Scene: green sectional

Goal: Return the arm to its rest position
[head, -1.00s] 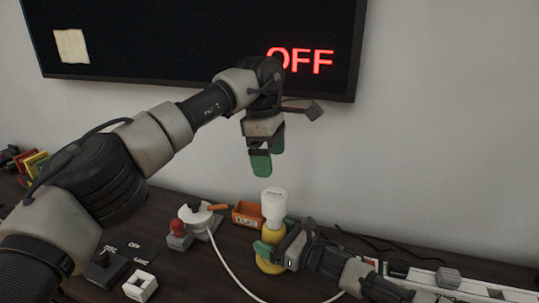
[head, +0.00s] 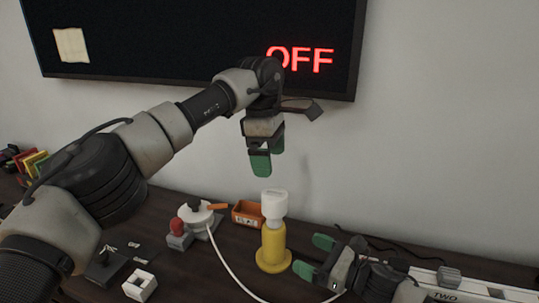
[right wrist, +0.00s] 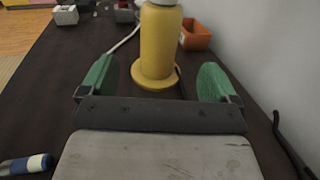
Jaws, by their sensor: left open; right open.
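My left gripper (head: 265,160) hangs in the air above the table, in front of the wall and below the screen, with its green fingers pointing down. It is open and I see nothing in it. My right gripper (head: 312,256) is low over the table at the right, open and empty, its fingers pointing left toward a yellow stand (head: 273,247) with a white top (head: 274,204). In the right wrist view the yellow stand (right wrist: 159,45) stands upright beyond the open green fingers (right wrist: 158,84), apart from them.
An orange bin (head: 247,214) stands behind the yellow stand. A white round device (head: 196,213) with a cable and a red knob (head: 177,227) is to the left. A white square block (head: 140,286) sits at the front. A screen (head: 190,40) reading OFF hangs on the wall.

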